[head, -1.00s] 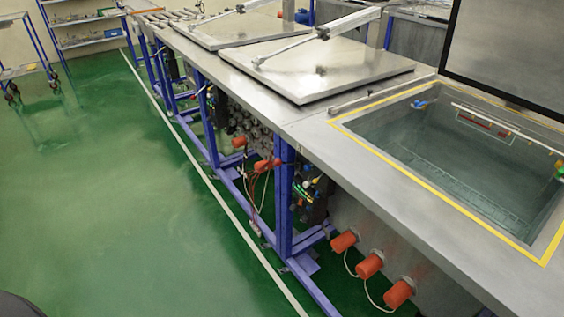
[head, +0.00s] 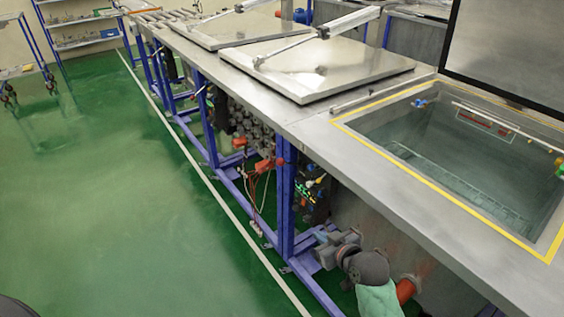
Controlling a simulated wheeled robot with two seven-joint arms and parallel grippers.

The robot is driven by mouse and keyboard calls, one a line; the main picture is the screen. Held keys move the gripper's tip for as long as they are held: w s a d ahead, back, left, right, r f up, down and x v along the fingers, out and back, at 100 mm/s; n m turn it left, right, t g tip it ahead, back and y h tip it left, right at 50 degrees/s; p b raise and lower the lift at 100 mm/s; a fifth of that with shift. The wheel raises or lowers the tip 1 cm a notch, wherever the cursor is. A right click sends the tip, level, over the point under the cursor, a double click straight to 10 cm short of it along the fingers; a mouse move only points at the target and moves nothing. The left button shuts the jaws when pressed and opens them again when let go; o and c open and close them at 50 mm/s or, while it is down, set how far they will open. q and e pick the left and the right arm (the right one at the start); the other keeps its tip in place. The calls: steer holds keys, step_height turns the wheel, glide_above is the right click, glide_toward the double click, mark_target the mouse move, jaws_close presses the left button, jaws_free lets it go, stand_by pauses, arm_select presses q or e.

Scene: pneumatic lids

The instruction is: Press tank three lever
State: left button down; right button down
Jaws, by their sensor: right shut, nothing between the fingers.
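An open tank (head: 470,165) with a yellow border is at the right, its dark lid (head: 505,50) raised. Two tanks further back are under shut metal lids, a nearer one (head: 330,72) and a farther one (head: 235,32). Small valves and fittings (head: 312,188) with coloured parts sit under the bench edge, by a blue leg. I cannot tell which is the tank three lever. My right gripper (head: 326,252) is shut and empty, low in front of the bench, below those fittings and apart from them. My left gripper is out of view.
The steel bench top (head: 385,165) overhangs blue frame legs (head: 286,200). Orange-capped fittings (head: 405,290) on the side panel are partly hidden by my right arm. Red and white hoses hang below. The green floor (head: 120,220) at the left is clear.

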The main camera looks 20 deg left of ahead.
mark_target(284, 163)
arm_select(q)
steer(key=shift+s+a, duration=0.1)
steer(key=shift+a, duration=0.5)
arm_select(e)
steer(key=w+a+r+n+t+y, duration=0.1)
steer(key=w+a+r+n+y, duration=0.1)
steer(key=w+a+r, duration=0.2)
steer(key=w+a+r+n+t+y, duration=0.1)
steer(key=w+a+r+n+y, duration=0.1)
steer(key=w+a+r, duration=0.3)
step_height(284, 163, up, 4)
steer(key=shift+w+r+y, duration=0.2)
steer(key=shift+w+y, duration=0.1)
steer(key=shift+w, duration=0.55)
